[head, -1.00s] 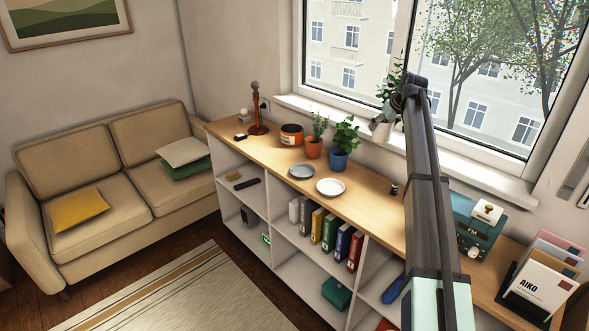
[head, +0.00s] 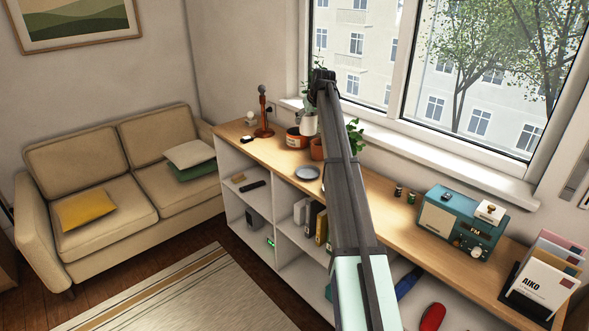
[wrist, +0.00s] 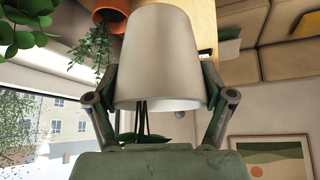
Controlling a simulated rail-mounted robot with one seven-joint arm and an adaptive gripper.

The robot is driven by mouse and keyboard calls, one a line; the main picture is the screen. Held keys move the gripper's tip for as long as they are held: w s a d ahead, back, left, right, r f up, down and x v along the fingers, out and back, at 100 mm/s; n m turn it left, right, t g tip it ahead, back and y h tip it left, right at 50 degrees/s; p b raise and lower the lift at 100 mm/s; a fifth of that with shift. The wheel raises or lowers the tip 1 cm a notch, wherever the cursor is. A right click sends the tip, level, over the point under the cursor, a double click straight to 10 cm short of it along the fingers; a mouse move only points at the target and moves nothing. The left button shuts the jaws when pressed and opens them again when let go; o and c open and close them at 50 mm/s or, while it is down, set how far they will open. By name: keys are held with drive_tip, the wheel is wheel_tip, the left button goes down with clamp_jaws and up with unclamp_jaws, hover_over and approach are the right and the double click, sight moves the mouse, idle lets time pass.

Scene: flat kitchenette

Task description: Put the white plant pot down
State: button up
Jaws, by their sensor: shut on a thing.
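The white plant pot (wrist: 165,55) fills the middle of the wrist view, with dark stems and a green leaf below its rim. My gripper (wrist: 160,88) is shut on it, one finger on each side. In the head view the white pot (head: 309,125) hangs beside my gripper (head: 322,82), in front of the orange-banded pot and the terracotta pot. It appears held above the wooden shelf top (head: 390,215); its exact height is unclear. My arm hides part of the shelf top.
Close by are an orange-banded pot (head: 294,140), a terracotta pot (head: 317,151), a leafy plant (head: 354,138) and a grey plate (head: 307,173). A microphone (head: 263,110) stands left. Two small dark jars (head: 405,194) and a teal radio (head: 462,224) stand right, with clear wood between.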

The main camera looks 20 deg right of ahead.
wheel_tip(320, 180, down, 19)
drive_tip(key=p, duration=0.4)
drive_tip(key=shift+d+f+p, duration=0.1)
drive_tip(key=shift+d+p, duration=0.05)
drive_tip(key=shift+p, duration=0.15)
drive_tip(key=shift+f, duration=0.15)
drive_tip(key=o, duration=1.4)
drive_tip(key=shift+s, duration=0.1)
drive_tip(key=shift+c, duration=0.2)
drive_tip(key=shift+r, duration=0.2)
drive_tip(key=b+v, duration=0.3)
drive_tip(key=v, duration=0.9)
drive_tip(key=shift+f, duration=0.1)
